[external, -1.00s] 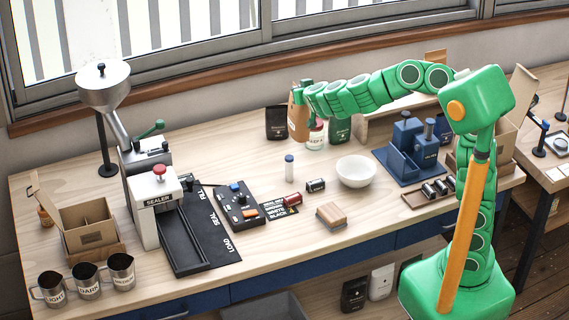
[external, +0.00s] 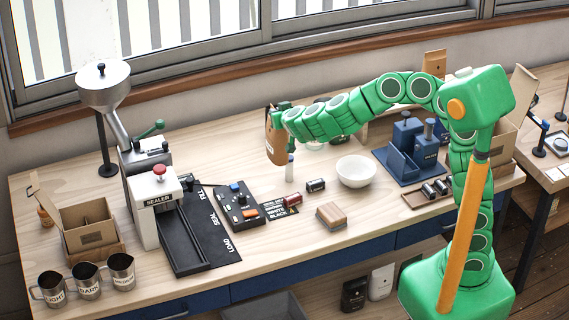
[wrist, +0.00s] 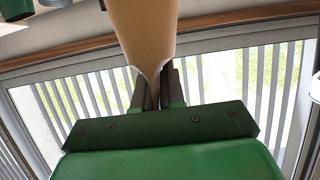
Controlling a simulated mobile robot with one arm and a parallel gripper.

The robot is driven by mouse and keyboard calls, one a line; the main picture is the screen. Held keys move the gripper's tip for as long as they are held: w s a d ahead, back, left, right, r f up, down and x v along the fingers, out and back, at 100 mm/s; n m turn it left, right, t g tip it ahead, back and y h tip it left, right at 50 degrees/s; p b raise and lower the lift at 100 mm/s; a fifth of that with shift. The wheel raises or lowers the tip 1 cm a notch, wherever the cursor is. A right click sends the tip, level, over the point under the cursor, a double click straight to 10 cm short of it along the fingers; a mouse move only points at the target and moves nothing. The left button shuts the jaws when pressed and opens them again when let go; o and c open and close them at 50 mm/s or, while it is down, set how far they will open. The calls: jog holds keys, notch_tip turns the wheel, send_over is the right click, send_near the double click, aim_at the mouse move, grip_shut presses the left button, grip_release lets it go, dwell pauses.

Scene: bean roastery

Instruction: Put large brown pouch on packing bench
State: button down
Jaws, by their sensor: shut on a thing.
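The large brown pouch (external: 275,142) hangs upright in my gripper (external: 283,120), toward the back middle of the light wooden bench (external: 330,258). The jaws are shut on the pouch's upper part. Whether its bottom touches the bench or hangs above it, I cannot tell. In the wrist view the pouch (wrist: 143,32) stands between the two dark fingers of my gripper (wrist: 155,88), and the window is behind it. The pouch hides what stands behind it.
A small blue-capped vial (external: 289,167) stands close by the pouch. A white bowl (external: 356,171), a black control box (external: 237,206) and a wood block (external: 332,215) are nearby. The sealer (external: 158,205) is at left, blue fixtures (external: 410,150) at right. Bare bench lies left of the pouch.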

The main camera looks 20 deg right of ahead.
aim_at(278, 145)
notch_tip(278, 145, down, 12)
dwell(0.6)
jog(key=c, duration=1.2)
grip_release()
jog(key=shift+f, duration=0.1)
jog(key=shift+s+r, duration=0.2)
jog(key=v, duration=1.1)
jog(key=shift+s+r, duration=0.15)
jog(key=shift+s, duration=0.1)
